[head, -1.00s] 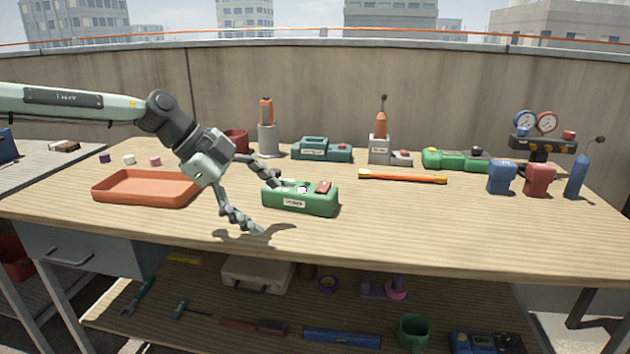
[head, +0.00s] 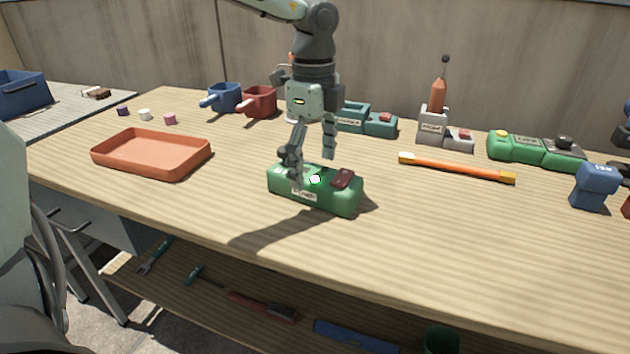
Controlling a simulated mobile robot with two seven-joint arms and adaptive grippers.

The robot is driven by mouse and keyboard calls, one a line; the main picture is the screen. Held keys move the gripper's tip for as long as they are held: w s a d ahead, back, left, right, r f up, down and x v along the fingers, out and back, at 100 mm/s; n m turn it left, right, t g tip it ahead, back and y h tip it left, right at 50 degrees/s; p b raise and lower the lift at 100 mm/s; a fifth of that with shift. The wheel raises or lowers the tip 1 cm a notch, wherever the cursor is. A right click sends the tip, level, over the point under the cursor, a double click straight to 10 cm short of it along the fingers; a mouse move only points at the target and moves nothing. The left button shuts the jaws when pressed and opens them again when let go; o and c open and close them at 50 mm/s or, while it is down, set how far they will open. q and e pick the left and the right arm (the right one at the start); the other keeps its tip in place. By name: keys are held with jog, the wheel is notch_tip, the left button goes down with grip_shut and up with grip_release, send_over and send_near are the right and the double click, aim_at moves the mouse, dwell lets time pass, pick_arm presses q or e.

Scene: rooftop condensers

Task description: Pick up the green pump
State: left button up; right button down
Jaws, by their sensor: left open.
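The green pump (head: 328,197) is a low green block with a pale label on its front, a white round spot and a dark red part on top. It sits on the wooden workbench (head: 450,240), near the front middle. My left gripper (head: 312,166) is above it, pointing down, with its fingers apart. One finger overlaps the pump's left part in the picture and the other is behind its top; I cannot tell whether either touches it. My right gripper is not in view.
An orange tray (head: 150,155) lies to the left. An orange bar (head: 456,168) lies to the right. A second green device (head: 535,150), a grey unit (head: 433,128), a teal box (head: 380,124) and blue (head: 224,98) and red (head: 258,102) mugs stand behind. The front right bench is clear.

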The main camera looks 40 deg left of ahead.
pick_arm(q)
jog(key=shift+f, duration=1.35)
jog(key=shift+r, duration=0.1)
jog(key=c, duration=1.8)
